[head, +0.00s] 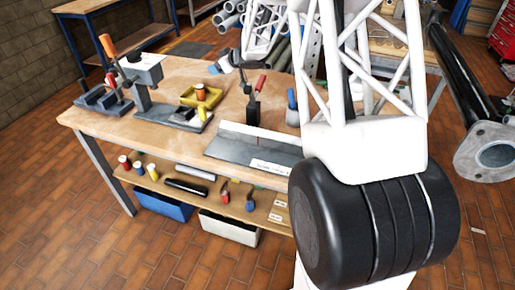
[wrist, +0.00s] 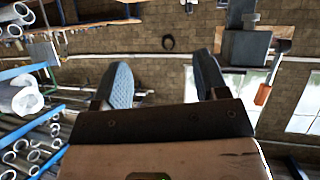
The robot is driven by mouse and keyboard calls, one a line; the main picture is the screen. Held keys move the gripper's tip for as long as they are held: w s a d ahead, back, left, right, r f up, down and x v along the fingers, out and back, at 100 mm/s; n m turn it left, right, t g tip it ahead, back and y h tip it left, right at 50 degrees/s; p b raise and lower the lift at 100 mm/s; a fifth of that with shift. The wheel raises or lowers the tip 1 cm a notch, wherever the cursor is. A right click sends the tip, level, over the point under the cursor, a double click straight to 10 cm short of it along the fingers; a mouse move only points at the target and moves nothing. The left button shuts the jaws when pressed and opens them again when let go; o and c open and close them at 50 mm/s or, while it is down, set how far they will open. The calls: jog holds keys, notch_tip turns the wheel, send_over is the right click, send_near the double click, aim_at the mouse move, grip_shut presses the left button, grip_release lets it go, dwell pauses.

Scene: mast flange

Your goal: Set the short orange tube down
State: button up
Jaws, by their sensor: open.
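The orange tube does not show clearly in the wrist view.
A grey stand (head: 144,80) and an orange-handled clamp (head: 107,47) stand left of the tray. A red-topped dark tool (head: 255,98) stands to its right, behind a grey metal plate (head: 252,145). My white arm covers the right side.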

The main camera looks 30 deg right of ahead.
jog(key=s+r+m+h, duration=0.25)
jog(key=s+r, duration=0.25)
jog(key=s, duration=0.3)
jog(key=s+a+r+m+h, duration=0.1)
jog(key=s+r+m+h, duration=0.1)
jog(key=s+r+h, duration=0.35)
jog(key=s+r+m+h, duration=0.1)
jog(key=s+r+m, duration=0.15)
jog(key=s, duration=0.65)
jog(key=s+a+f+g, duration=0.1)
jog(key=s+a+g, duration=0.1)
jog(key=s, duration=1)
jog(key=s+a+f+g+y, duration=0.1)
jog(key=s+a+g, duration=0.2)
jog(key=s, duration=0.9)
jog(key=s+a+f+m+g+y, duration=0.1)
jog(key=s+a+f+g, duration=0.1)
jog(key=s, duration=1)
jog(key=a+g, duration=0.1)
jog(key=a, duration=0.1)
jog(key=shift+a, duration=0.4)
